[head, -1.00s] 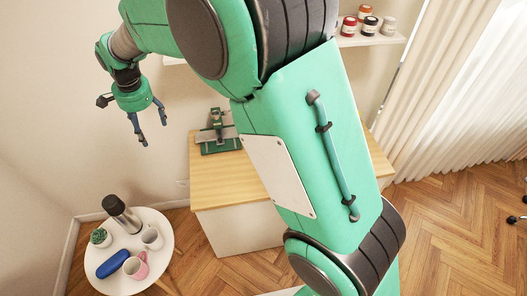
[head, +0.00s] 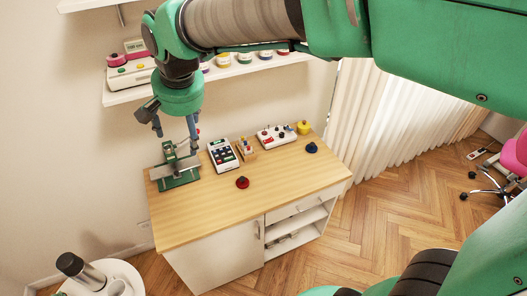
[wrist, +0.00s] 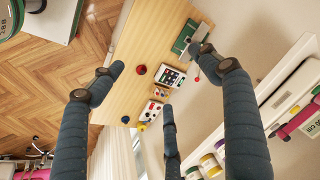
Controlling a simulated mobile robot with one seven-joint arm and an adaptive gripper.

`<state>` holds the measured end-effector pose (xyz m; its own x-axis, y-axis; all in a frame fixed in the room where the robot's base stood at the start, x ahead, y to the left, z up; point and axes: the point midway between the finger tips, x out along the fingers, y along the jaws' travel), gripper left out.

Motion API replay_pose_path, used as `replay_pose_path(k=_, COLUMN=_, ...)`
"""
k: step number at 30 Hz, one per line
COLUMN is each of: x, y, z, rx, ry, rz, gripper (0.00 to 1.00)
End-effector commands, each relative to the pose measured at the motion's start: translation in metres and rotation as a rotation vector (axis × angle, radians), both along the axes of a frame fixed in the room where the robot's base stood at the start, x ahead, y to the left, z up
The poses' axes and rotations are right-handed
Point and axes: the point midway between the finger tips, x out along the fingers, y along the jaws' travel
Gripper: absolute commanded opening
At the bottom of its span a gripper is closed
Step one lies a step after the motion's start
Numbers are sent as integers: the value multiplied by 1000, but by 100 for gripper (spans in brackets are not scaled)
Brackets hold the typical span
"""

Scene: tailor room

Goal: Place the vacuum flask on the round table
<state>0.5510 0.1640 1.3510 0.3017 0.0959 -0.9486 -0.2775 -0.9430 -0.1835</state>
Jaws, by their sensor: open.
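The vacuum flask (head: 82,272), a metallic cylinder with a black cap, shows at the lower left of the head view. My gripper (head: 175,137) is open and empty, high above and behind the flask. In the head view it overlaps the left end of the wooden desk. In the wrist view its fingers (wrist: 174,68) are spread apart with nothing between them. I cannot make out the flask in the wrist view.
A light mug (head: 117,288) stands beside the flask. The wooden desk (head: 230,208) holds a green-based device (head: 176,172), a keypad box (head: 222,155), and red (head: 242,183) and blue (head: 311,148) knobs. A wall shelf (head: 130,92) is behind my gripper. Open floor (head: 390,215) lies right.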

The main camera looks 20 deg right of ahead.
Motion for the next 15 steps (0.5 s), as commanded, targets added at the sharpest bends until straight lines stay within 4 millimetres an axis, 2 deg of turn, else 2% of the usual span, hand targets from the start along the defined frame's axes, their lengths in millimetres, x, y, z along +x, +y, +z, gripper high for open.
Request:
replay_pose_path(k=1, x=-11, y=-13, z=5, rx=-5, ry=-13, rz=9, gripper=76)
replay_pose_path(k=6, x=-48, y=-51, z=12, rx=-32, ry=-50, rz=55, gripper=76)
replay_pose_path(k=15, x=-117, y=-106, z=13, rx=-92, ry=-113, rz=135, gripper=76)
